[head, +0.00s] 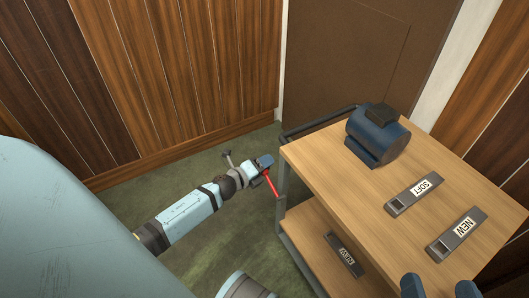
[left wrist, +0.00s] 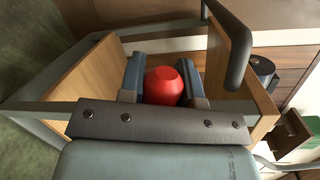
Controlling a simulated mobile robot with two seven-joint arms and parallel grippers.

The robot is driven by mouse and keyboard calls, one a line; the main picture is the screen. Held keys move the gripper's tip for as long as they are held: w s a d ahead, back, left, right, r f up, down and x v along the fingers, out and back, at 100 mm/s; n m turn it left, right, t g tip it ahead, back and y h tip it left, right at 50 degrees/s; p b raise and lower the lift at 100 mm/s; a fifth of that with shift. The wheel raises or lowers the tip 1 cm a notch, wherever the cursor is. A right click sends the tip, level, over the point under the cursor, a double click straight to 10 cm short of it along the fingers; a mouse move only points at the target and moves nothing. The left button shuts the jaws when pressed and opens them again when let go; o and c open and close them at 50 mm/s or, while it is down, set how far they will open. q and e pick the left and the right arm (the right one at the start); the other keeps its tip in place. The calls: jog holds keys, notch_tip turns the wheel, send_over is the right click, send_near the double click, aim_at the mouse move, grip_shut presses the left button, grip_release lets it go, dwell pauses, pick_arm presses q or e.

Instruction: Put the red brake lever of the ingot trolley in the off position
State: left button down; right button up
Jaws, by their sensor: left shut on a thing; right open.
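The ingot trolley (head: 325,165) has a wooden top, a lower shelf and a grey frame. Its red brake lever (head: 272,185) sticks out at the trolley's left side, slanting up and left from the frame. My left gripper (head: 263,163) is at the lever's upper end. In the left wrist view the lever's round red knob (left wrist: 164,86) sits between the two blue fingers of the left gripper (left wrist: 163,80), which is shut on it. My right gripper (head: 440,287) is open and empty at the bottom edge, in front of the trolley top. Any off marking is not visible.
A dark blue machine (head: 378,137) and two labelled ingots (head: 414,194) (head: 457,234) lie on the trolley top. Another ingot (head: 344,256) lies on the lower shelf. A dark push handle (head: 318,122) runs along the far left edge. Wood-panelled walls stand behind; green floor lies left.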

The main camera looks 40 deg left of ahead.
pick_arm(q)
jog(key=shift+s+d+r+m, duration=0.1)
jog(key=shift+d+r+m, duration=0.1)
jog(key=shift+r+m, duration=0.3)
jog(key=shift+s+d+r+m, duration=0.1)
jog(key=shift+d+r+m, duration=0.1)
jog(key=shift+r+m, duration=0.25)
pick_arm(e)
jog(key=shift+w+r, duration=0.2)
jog(key=shift+r, duration=0.2)
jog(key=shift+s+f, duration=0.1)
jog(key=shift+f, duration=0.05)
pick_arm(q)
jog(key=c, duration=0.8)
grip_release()
jog(key=shift+r, duration=0.1)
pick_arm(e)
jog(key=shift+s+f, duration=0.15)
jog(key=shift+f, duration=0.1)
pick_arm(q)
jog(key=shift+s, duration=0.1)
